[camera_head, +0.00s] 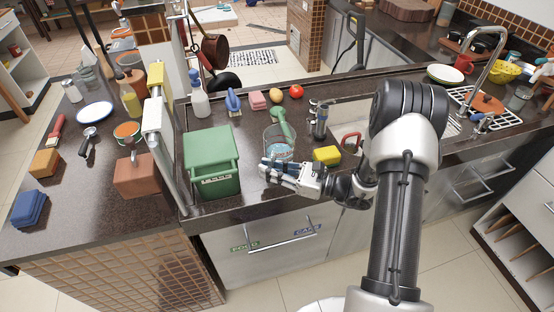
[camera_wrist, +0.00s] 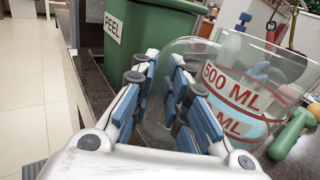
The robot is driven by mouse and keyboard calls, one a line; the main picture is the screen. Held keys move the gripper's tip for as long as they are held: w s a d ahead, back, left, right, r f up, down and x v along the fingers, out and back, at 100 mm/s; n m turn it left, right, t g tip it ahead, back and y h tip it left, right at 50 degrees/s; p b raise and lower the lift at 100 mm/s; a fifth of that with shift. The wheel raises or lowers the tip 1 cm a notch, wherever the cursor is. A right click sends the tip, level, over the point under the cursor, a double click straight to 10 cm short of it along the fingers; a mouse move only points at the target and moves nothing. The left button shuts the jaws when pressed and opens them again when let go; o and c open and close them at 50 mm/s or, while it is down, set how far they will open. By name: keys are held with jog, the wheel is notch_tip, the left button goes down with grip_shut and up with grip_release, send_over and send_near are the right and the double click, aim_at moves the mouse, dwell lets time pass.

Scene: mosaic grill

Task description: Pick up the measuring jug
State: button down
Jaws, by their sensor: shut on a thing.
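The measuring jug (camera_head: 274,152) is clear glass with bluish content or print low down, standing on the dark counter right of the green bin. In the wrist view the jug (camera_wrist: 250,95) shows red "500 ML" lettering on its wall. My gripper (camera_head: 267,168) is at the jug's near side, low, by the counter's front edge. In the wrist view the blue-padded fingers of my gripper (camera_wrist: 162,80) close around a clear part of the jug at its left side. Whether that part is the handle or the wall is hard to tell.
The green bin (camera_head: 211,150), labelled "PEEL", stands close left. A green-handled object (camera_head: 282,122) is right beside or behind the jug. A tomato (camera_head: 296,91), a potato (camera_head: 276,97) and a spray bottle (camera_head: 199,100) stand behind.

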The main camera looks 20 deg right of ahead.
jog(key=shift+r, duration=0.15)
notch_tip(320, 180, up, 20)
jog(key=p, duration=0.6)
jog(key=shift+p, duration=0.3)
